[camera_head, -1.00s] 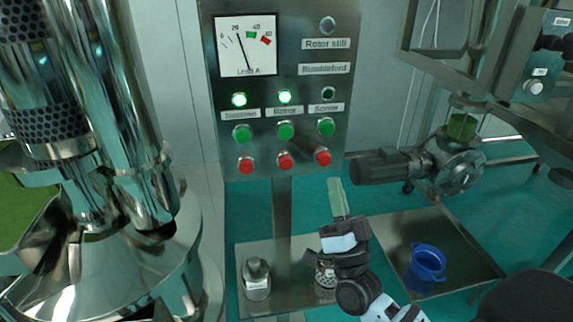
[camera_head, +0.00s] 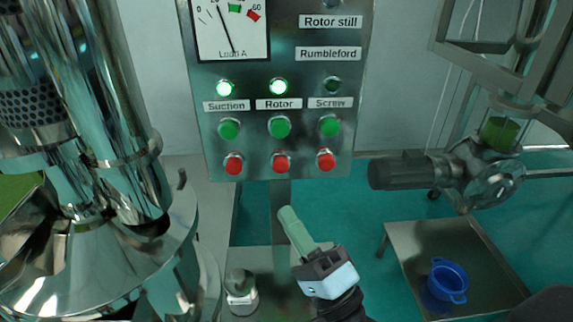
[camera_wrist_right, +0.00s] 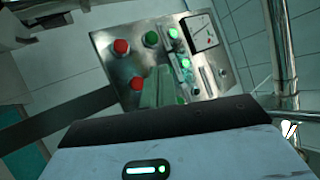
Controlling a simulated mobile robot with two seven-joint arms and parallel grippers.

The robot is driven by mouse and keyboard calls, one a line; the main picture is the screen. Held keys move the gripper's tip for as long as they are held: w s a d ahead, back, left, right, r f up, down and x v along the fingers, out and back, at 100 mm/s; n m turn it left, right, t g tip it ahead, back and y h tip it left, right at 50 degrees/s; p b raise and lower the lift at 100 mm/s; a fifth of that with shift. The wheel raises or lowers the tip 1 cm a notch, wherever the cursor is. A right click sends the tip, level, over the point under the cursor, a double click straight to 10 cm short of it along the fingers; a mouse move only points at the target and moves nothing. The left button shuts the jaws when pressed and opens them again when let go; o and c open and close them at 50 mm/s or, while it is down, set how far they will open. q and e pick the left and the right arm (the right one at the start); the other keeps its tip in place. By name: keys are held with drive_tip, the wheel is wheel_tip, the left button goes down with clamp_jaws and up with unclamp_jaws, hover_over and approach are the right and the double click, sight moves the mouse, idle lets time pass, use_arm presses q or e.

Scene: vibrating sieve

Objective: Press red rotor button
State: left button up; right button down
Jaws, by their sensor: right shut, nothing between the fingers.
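The red rotor button (camera_head: 281,162) is the middle one of the panel's bottom row, below the green rotor button (camera_head: 279,127). The lamp (camera_head: 278,87) above the Rotor label is lit green. My right gripper (camera_head: 286,212) is shut and empty, its pale green fingers pointing up at a spot below the red rotor button, apart from it in the picture. In the right wrist view the fingers (camera_wrist_right: 158,86) cover part of the panel; the red rotor button (camera_wrist_right: 138,83) shows beside them. My left gripper is not in view.
Red suction (camera_head: 233,163) and screw (camera_head: 326,159) buttons flank the rotor button. The panel (camera_head: 350,110) stands on a post. A steel sieve machine (camera_head: 110,190) is at left. A motor (camera_head: 400,172) and a blue bucket (camera_head: 447,280) on a tray are at right.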

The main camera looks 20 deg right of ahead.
sight(280, 166)
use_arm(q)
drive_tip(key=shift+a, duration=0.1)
use_arm(e)
drive_tip(key=shift+a, duration=0.15)
